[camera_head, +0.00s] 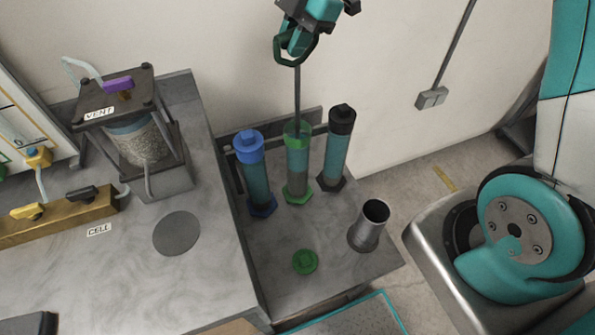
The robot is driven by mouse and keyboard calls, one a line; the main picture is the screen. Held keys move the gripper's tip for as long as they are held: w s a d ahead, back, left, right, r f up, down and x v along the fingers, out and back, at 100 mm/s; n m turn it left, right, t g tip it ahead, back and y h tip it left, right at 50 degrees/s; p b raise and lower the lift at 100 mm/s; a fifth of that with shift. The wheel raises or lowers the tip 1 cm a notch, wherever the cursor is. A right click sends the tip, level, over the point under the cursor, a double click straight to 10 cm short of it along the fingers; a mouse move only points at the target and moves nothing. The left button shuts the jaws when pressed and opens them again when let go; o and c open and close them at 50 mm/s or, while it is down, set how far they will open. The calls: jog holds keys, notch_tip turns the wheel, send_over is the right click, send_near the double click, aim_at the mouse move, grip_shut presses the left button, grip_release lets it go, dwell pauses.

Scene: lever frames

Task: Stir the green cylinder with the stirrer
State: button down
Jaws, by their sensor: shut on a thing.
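My gripper (297,45) is at the top middle, shut on the stirrer (297,95), at its green loop handle. The stirrer's dark rod hangs upright from the gripper. Its lower end reaches the open top of the green cylinder (298,160) and seems to go inside; the tip is hidden. The green cylinder stands upright on a green hexagonal foot, with teal liquid above a grey layer. A green round cap (305,262) lies on the lower shelf in front of it.
A blue-capped cylinder (254,172) stands close on the left and a black-capped cylinder (337,150) close on the right. An empty metal cup (369,225) stands at the front right of the shelf (330,275). A cell apparatus (140,140) stands on the left bench.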

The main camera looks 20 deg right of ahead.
aim_at(300, 59)
notch_tip(300, 59, down, 8)
jog(key=b, duration=0.7)
jog(key=shift+r, duration=0.2)
notch_tip(300, 59, down, 6)
jog(key=b, duration=0.5)
jog(key=shift+f+b, duration=0.2)
jog(key=shift+b, duration=0.2)
notch_tip(300, 59, up, 8)
jog(key=p, duration=0.5)
jog(key=shift+f, duration=0.25)
